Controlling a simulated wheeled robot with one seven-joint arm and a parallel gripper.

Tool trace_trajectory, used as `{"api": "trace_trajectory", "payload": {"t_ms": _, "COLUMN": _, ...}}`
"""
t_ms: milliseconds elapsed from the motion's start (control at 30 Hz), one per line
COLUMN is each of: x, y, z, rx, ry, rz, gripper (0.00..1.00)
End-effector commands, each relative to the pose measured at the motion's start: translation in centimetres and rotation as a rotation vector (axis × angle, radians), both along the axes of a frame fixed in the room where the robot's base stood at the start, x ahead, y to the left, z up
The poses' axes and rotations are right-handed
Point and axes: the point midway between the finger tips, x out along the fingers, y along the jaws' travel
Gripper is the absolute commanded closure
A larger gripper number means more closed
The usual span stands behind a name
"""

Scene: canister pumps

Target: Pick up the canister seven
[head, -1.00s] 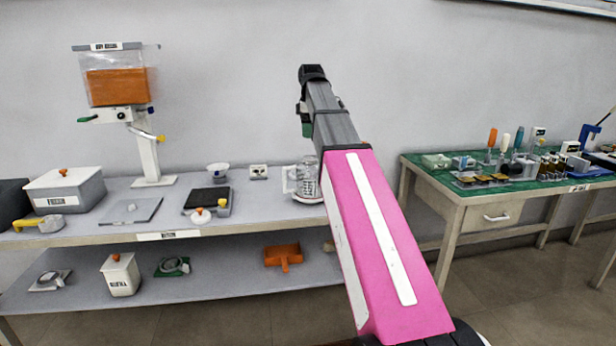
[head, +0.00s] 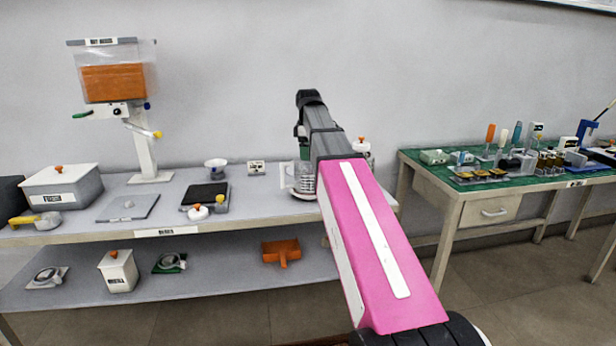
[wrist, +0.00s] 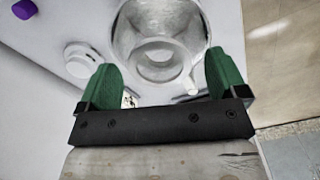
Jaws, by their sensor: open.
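No label reading seven is legible, so I cannot tell which thing is canister seven. A clear round vessel (wrist: 160,62) with a pale rim lies ahead of my gripper (wrist: 164,72) in the wrist view, seen from above. The green fingers are apart, one to each side of its near part, with nothing held; contact cannot be told. In the head view a clear jug (head: 303,180) with a white handle stands on the bench below my gripper, partly hidden by my arm. A white-lidded container with an orange knob (head: 361,147) shows just right of my arm, its body mostly hidden.
An orange scoop (head: 281,252) lies on the lower shelf. A green-topped table (head: 440,178) stands to the right.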

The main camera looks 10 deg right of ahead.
Motion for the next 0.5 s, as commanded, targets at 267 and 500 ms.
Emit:
{"api": "trace_trajectory", "payload": {"t_ms": 267, "x": 0.02, "y": -0.01, "z": -0.87, "rx": 0.000, "ry": 0.000, "rz": 0.000, "gripper": 0.09}}
{"api": "trace_trajectory", "payload": {"t_ms": 500, "x": 0.02, "y": -0.01, "z": -0.84, "rx": 0.000, "ry": 0.000, "rz": 0.000, "gripper": 0.78}}
